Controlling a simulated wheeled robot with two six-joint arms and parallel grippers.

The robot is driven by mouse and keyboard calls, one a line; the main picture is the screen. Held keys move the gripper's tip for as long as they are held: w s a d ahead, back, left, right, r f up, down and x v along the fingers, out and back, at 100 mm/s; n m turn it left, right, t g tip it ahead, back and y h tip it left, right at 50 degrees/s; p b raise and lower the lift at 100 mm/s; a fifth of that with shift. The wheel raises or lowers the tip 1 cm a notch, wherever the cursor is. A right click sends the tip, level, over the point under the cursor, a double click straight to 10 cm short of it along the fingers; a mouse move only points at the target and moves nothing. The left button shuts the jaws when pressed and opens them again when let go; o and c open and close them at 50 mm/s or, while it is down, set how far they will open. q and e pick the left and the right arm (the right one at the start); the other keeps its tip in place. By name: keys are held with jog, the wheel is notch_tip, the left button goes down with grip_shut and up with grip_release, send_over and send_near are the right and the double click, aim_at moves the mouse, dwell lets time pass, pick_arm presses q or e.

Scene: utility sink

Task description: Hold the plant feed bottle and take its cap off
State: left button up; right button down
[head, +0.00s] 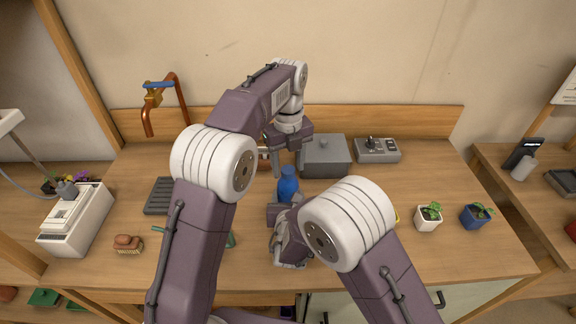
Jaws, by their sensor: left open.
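The blue plant feed bottle (288,187) stands upright near the middle of the counter in the head view. Its narrow top is blue too, and I cannot make out a separate cap. My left gripper (288,170) points down over the bottle with its two fingers apart, one on each side of the bottle's top. Whether they touch it is not clear. My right gripper (282,214) is low at the near side of the bottle and hides its lower part. My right arm covers much of that gripper, so its grip on the bottle cannot be made out.
A grey lidded box (326,158) stands just behind and right of the bottle. A grey control box (377,150) is farther right. Two potted plants (429,218) (476,216) stand at the right.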

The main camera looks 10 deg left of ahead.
pick_arm(q)
jog(key=shift+f, duration=0.4)
grip_shut()
